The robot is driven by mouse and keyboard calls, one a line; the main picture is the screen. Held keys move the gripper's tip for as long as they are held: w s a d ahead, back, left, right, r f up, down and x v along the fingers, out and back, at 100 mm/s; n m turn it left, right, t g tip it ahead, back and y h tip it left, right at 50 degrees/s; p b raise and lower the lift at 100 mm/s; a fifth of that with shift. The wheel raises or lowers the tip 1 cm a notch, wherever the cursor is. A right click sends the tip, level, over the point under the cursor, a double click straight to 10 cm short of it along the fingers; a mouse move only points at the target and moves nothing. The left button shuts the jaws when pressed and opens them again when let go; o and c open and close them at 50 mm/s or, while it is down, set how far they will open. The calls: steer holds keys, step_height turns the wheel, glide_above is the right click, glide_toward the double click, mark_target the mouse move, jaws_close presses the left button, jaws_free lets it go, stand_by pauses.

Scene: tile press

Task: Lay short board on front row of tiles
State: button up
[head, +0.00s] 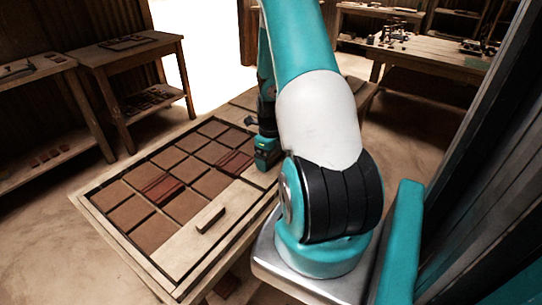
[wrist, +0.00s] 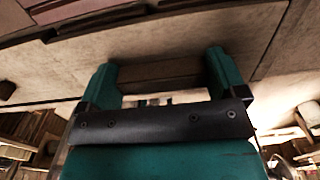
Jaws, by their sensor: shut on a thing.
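My gripper (head: 266,162) is low over the right part of the front row in the head view. In the wrist view its two teal fingers (wrist: 163,78) are shut on the dark wooden handle (wrist: 158,70) of a pale short board (wrist: 190,38). In the head view a bit of this board (head: 256,178) shows beside the gripper; my arm hides the rest. Whether it rests flat on the tiles cannot be told. Another pale board (head: 185,243) with a bar handle (head: 210,220) lies along the front row, to the left. Brown square tiles (head: 130,212) fill the rows behind.
The tiles sit in a wooden frame (head: 88,208) on a low table. Two tile spots look redder and striped (head: 160,190). Side benches (head: 125,55) stand at the back left, and a workbench (head: 440,52) at the back right. The floor left of the table is clear.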

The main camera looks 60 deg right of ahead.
steer(key=shift+f+b, duration=0.3)
steer(key=shift+f, duration=0.1)
steer(key=o, duration=0.7)
step_height(320, 180, up, 13)
steer(key=shift+w, duration=0.1)
